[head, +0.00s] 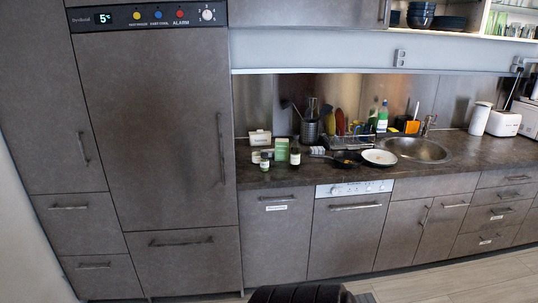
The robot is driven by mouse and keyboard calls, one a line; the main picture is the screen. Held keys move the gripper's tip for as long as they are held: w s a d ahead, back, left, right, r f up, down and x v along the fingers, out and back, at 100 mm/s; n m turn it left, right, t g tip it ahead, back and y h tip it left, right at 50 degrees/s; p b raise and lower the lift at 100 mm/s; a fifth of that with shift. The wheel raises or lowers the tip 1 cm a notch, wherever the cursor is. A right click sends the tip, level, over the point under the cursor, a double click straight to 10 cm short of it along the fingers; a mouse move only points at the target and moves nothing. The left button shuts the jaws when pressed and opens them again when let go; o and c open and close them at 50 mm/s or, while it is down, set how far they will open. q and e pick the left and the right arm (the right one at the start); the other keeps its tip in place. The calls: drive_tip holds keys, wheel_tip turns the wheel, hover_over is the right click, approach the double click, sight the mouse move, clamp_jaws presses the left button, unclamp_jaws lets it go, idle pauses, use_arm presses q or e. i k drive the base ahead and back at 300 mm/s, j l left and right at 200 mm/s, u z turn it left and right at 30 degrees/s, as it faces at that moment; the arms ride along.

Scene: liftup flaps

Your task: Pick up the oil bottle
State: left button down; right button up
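A dark bottle with a pale label (295,154) stands upright on the counter, left of the pan. It looks like the oil bottle, but its label is too small to read. A smaller jar with a white label (265,163) stands to its left, and a green box (282,149) stands behind and between them. A green and white bottle (382,117) stands farther back near the sink; I cannot tell what it holds. Neither of my grippers is in view.
The dark counter (270,178) runs above drawers and a dishwasher (348,225). A pan (345,158) and a white plate (380,157) lie right of the dark bottle, before the sink (418,150). A tall fridge (155,130) stands left. A shelf overhangs the counter.

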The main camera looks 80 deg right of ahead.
sight(295, 160)
drive_tip(key=z, duration=2.7)
drive_tip(key=i+j, duration=0.3)
drive_tip(key=i+j+u, duration=0.1)
drive_tip(key=i+j, duration=0.15)
drive_tip(key=i, duration=0.25)
